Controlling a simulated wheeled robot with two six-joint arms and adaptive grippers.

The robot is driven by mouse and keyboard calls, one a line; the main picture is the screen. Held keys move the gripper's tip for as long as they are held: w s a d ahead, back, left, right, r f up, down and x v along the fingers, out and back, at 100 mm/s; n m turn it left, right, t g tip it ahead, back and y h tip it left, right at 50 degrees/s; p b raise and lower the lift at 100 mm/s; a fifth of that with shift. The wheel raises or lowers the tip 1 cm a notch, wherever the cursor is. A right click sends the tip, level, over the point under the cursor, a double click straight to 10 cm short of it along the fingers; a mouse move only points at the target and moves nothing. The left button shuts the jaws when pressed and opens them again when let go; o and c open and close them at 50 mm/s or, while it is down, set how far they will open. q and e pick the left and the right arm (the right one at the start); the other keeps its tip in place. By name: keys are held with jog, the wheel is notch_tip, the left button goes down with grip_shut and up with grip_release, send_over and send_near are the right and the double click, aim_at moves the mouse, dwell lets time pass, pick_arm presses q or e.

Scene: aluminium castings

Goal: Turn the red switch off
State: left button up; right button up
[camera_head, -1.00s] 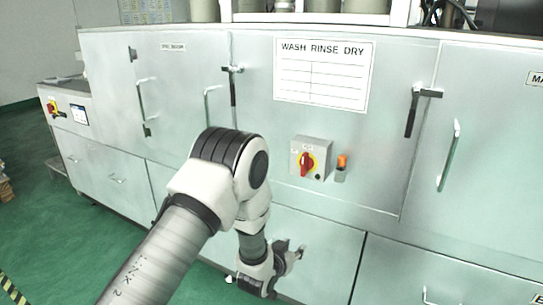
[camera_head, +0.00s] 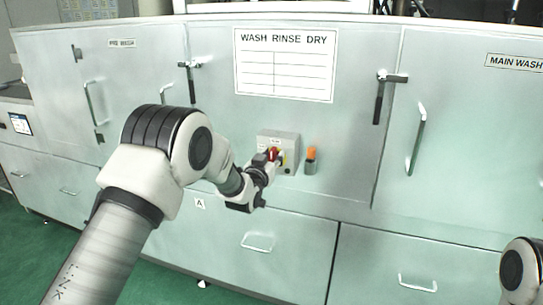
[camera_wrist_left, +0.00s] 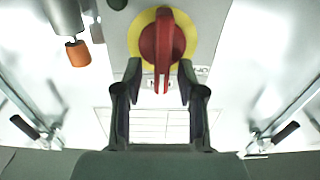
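The red switch (camera_head: 273,153) is a rotary handle on a yellow disc, on a small grey box (camera_head: 287,138) fixed to the metal cabinet front. In the left wrist view, the red handle (camera_wrist_left: 163,45) lies lengthwise, pointing down the picture on the yellow disc (camera_wrist_left: 190,37). My left gripper (camera_head: 268,160) is at the switch and partly hides it in the head view. In the left wrist view, its two fingers (camera_wrist_left: 159,75) are apart, one on each side of the handle's end, with gaps visible. My right gripper is not in view.
An orange-topped fitting (camera_head: 311,158) sits just right of the switch box; it also shows in the left wrist view (camera_wrist_left: 77,52). A white "WASH RINSE DRY" sign (camera_head: 286,85) is above. Door latches (camera_head: 380,95) and bar handles (camera_head: 416,140) stick out from the cabinet.

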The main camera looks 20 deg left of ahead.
pick_arm(q)
grip_shut()
jog(key=shift+a+f+n, duration=0.1)
jog(key=shift+a+n, duration=0.05)
jog(key=shift+n, duration=0.25)
jog(key=n+b, duration=0.1)
jog(key=n, duration=0.4)
jog(key=a+f+n+b, duration=0.1)
jog(key=n+b, duration=0.1)
jog(key=n, duration=0.4)
jog(key=a+f+n+b, duration=0.1)
jog(key=n+b, duration=0.1)
jog(key=n, duration=0.4)
dwell(0.5)
